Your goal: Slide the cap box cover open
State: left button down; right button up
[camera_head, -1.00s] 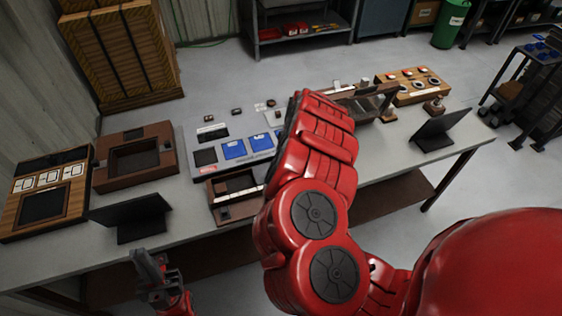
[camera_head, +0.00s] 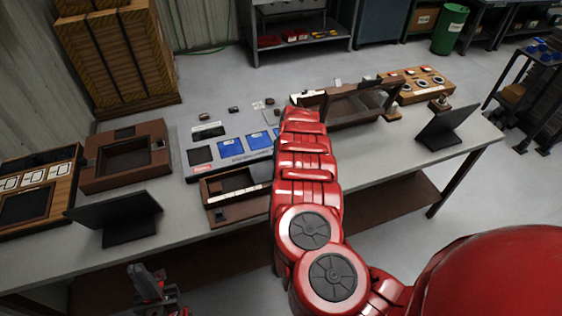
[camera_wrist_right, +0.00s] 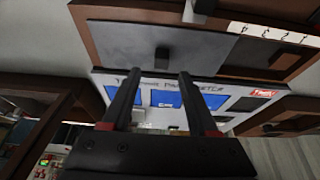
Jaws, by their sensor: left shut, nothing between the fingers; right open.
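The cap box, taken to be the low brown box (camera_head: 217,214), sits at the table's front edge in the head view, its right end hidden by my right arm. In the right wrist view its grey cover (camera_wrist_right: 115,43) has a small black knob (camera_wrist_right: 162,58); a dark opening (camera_wrist_right: 255,57) shows beside the cover. My right gripper (camera_wrist_right: 157,74) is open, its fingertips near the knob, one toward each side; contact cannot be told. The right gripper is hidden in the head view. My left gripper (camera_head: 142,272) is shut and empty, low in front of the table.
A board with blue squares (camera_head: 232,147) lies behind the box. A dark stand (camera_head: 117,215) and another brown box (camera_head: 125,158) stand to the left. A raised brown frame (camera_head: 350,105) and a second dark stand (camera_head: 447,127) are to the right.

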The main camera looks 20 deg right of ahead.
jog(key=x, duration=0.4)
jog(key=shift+w+f, duration=0.1)
jog(key=shift+w, duration=0.05)
jog(key=shift+a+f, duration=0.15)
jog(key=shift+f, duration=0.25)
jog(key=shift+c, duration=0.2)
grip_shut()
jog(key=shift+w+b, duration=0.1)
jog(key=shift+b, duration=0.2)
dwell(0.7)
